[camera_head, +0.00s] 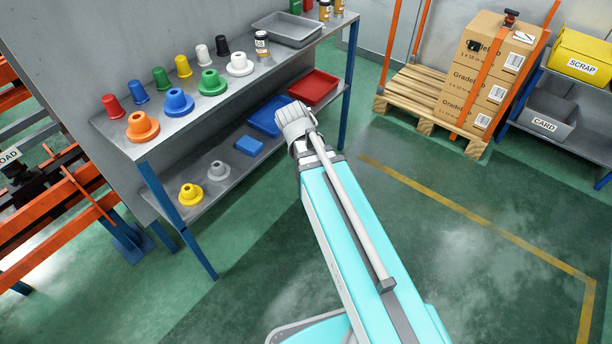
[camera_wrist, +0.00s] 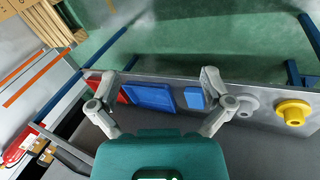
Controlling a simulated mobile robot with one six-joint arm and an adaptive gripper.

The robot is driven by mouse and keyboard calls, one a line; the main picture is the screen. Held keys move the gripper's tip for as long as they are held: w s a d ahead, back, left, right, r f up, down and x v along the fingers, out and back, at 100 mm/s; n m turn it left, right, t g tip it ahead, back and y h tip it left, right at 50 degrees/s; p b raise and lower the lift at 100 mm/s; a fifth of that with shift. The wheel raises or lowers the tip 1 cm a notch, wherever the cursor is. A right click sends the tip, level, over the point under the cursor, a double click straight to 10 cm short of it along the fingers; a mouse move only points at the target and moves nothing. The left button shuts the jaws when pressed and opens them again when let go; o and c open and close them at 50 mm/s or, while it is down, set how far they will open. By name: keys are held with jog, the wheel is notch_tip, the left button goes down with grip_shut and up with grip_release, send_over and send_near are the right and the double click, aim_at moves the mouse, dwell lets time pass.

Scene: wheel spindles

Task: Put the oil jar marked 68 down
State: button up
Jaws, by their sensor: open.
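The bench (camera_head: 180,131) carries coloured cups and flanged pieces along its top. Its lower shelf holds a red tray (camera_head: 313,87), a blue tray (camera_head: 266,117), a blue block (camera_head: 249,146) and yellow and grey flanged pieces. A pallet (camera_head: 424,91) with boxes stands at right; floor between is clear.

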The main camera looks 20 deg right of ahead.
jog(key=s+a+f+m+g+y, duration=0.1)
jog(key=s+a+m+g+y, duration=0.1)
jog(key=s, duration=0.6)
jog(key=a+m+y, duration=0.1)
jog(key=m, duration=0.1)
jog(key=shift+a+f+m+g+y, duration=0.2)
jog(key=shift+a+m+g+y, duration=0.1)
jog(key=shift+m+g+y, duration=0.1)
